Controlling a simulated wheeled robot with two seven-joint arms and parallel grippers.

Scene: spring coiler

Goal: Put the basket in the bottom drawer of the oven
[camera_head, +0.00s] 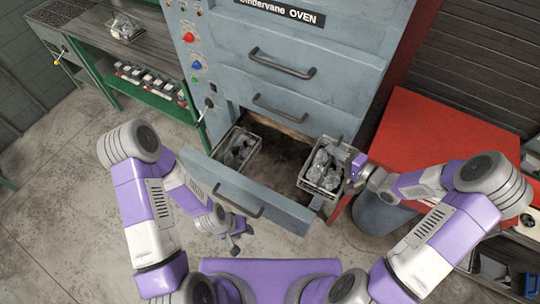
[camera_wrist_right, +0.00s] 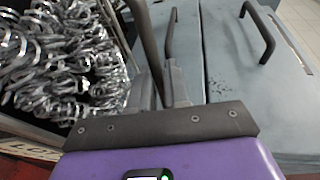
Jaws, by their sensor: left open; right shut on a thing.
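The blue-grey oven (camera_head: 300,45) stands in the middle of the head view. Its bottom drawer (camera_head: 245,192) is pulled open. My right gripper (camera_head: 352,172) is shut on a wire basket (camera_head: 321,172) of metal springs at the drawer's right end. The basket overlaps the drawer's right side; I cannot tell whether it touches the floor of the drawer. In the right wrist view the springs of this basket (camera_wrist_right: 60,60) fill the left side, beside the fingers (camera_wrist_right: 165,90).
Another basket of springs (camera_head: 238,150) sits in the drawer's left end. Bare drawer floor (camera_head: 283,155) lies between the two baskets. A red-topped table (camera_head: 440,135) and a grey bin (camera_head: 378,213) stand at right. A green workbench (camera_head: 130,60) with another basket (camera_head: 125,28) stands at left.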

